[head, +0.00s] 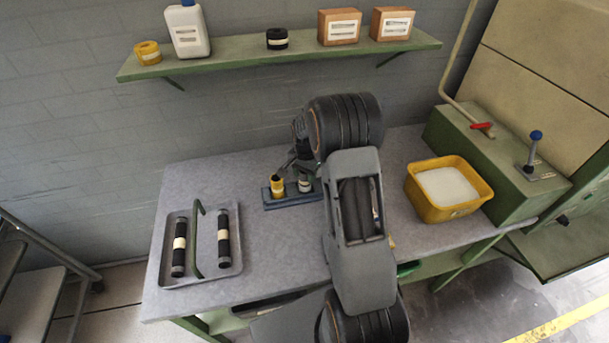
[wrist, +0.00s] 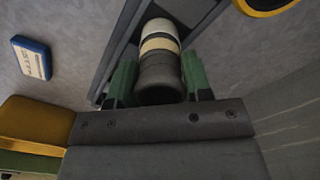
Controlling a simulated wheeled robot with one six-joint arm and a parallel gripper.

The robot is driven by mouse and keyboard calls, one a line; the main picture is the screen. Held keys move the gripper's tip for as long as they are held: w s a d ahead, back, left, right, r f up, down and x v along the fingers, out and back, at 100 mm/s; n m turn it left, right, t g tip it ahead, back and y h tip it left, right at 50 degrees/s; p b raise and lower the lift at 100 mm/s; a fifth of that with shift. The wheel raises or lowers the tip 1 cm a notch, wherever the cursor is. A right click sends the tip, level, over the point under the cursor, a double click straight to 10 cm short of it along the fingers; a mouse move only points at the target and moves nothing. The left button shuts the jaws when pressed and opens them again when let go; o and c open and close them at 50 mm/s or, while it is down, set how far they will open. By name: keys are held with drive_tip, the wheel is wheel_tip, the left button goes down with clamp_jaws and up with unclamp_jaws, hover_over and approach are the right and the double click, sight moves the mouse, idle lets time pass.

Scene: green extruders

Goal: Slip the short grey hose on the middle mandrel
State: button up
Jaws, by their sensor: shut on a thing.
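The short grey hose (wrist: 160,74), with a cream band, is between the green fingers of my gripper (wrist: 158,88) in the wrist view. The fingers are shut on it. A whitish cylinder (wrist: 160,27) shows at its far end; I cannot tell whether it is hose or mandrel. In the head view the dark mandrel base (head: 283,203) stands on the bench, with a yellow hose (head: 278,186) upright at its left. A pale grey cylinder (head: 304,183) stands beside it, just below my gripper. My arm hides the base's right end.
A tray (head: 190,283) with two black banded hoses and a green handle lies at the left. A yellow bin (head: 440,208) of white material stands at the right. The wrist view also shows a small blue-and-white box (wrist: 32,58) on the bench. A shelf (head: 230,63) hangs behind.

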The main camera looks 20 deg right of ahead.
drive_tip(key=shift+f, duration=0.5)
drive_tip(key=shift+f, duration=0.15)
drive_tip(key=o, duration=1)
drive_tip(key=shift+o, duration=0.2)
wheel_tip(320, 180, up, 12)
drive_tip(key=b, duration=0.2)
drive_tip(key=s+a+r+n+t, duration=0.2)
drive_tip(key=s+a+r+n, duration=0.35)
drive_tip(key=s+r, duration=0.3)
drive_tip(key=s+a+n+t, duration=0.1)
drive_tip(key=s+a+n, duration=0.1)
drive_tip(key=s, duration=0.4)
drive_tip(key=s+a+n+t, duration=0.1)
drive_tip(key=s+a+n, duration=0.2)
drive_tip(key=s, duration=0.4)
drive_tip(key=shift+s+f+n+t, duration=0.2)
drive_tip(key=shift+f+n+t, duration=0.1)
drive_tip(key=shift+n, duration=0.05)
